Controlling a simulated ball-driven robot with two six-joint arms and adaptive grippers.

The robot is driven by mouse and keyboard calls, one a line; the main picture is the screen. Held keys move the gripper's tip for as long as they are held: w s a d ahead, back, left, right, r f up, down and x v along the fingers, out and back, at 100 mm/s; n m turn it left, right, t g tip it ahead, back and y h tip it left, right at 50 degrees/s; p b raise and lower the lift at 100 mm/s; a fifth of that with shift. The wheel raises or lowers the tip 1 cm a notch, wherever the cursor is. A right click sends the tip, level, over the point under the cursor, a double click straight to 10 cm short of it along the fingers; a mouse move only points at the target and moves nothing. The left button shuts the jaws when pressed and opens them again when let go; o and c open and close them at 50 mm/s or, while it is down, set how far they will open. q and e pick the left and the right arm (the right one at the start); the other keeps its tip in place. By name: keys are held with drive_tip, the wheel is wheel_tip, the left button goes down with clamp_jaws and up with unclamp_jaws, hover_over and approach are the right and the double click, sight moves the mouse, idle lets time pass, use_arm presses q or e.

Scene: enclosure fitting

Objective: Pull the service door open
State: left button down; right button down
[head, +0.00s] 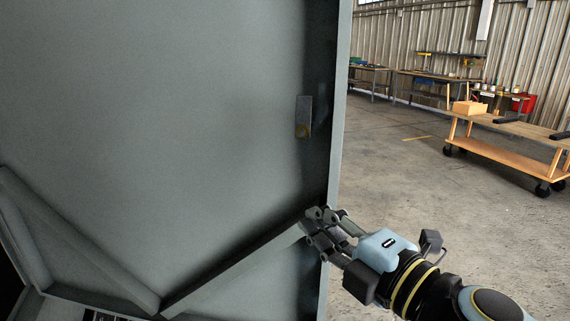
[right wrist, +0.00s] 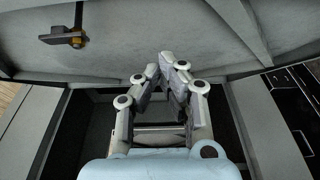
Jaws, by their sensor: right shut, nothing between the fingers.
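The grey service door (head: 170,110) fills the left and middle of the head view. It stands swung out, with diagonal braces on the face toward me. A small latch piece (head: 303,117) sits near its right edge. My right gripper (head: 318,215) is shut and empty, at the door's lower right edge by the end of a brace. In the right wrist view the closed fingers (right wrist: 165,65) point at the door's face (right wrist: 165,30), and the latch piece shows at upper left (right wrist: 65,38). I cannot tell whether the fingertips touch the door. My left gripper is not in view.
In the right wrist view a dark opening and grey frame (right wrist: 35,125) lie behind the gripper. At right in the head view, open concrete floor (head: 400,180) leads to a wheeled wooden cart (head: 510,150) and workbenches (head: 430,78) along the far wall.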

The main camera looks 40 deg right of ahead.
drive_tip(key=p, duration=0.5)
approach(270, 171)
drive_tip(key=w+a, duration=0.2)
drive_tip(key=a, duration=0.1)
drive_tip(key=shift+w+d, duration=1.1)
drive_tip(key=shift+w, duration=0.15)
drive_tip(key=shift+w+d, duration=0.3)
drive_tip(key=shift+d, duration=0.1)
